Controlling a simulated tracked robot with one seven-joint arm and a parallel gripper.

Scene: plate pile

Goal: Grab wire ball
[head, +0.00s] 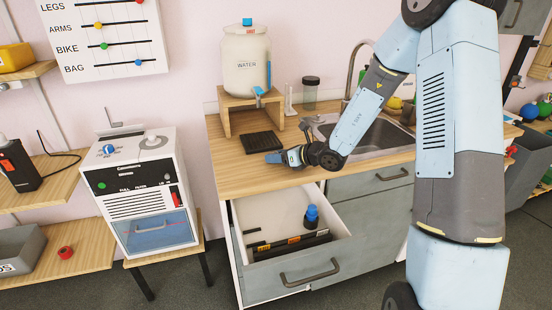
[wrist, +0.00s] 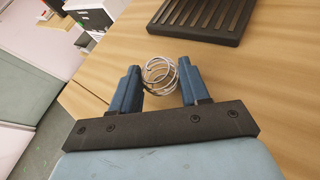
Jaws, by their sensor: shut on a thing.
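The wire ball (wrist: 160,74) is a small ball of shiny looped wire. In the wrist view it sits between the two blue fingertips of my gripper (wrist: 160,82), which is shut on it. The wooden counter shows behind the ball; I cannot tell whether the ball touches it. In the head view my gripper (head: 284,157) is low over the counter (head: 228,160), near its front edge. The ball cannot be made out in the head view.
A black slatted rack (head: 262,143) lies just behind my gripper. A water dispenser (head: 246,62) stands on a wooden stand behind it. The sink (head: 375,137) is to the right. An open drawer (head: 290,268) below holds a blue-topped bottle (head: 312,215).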

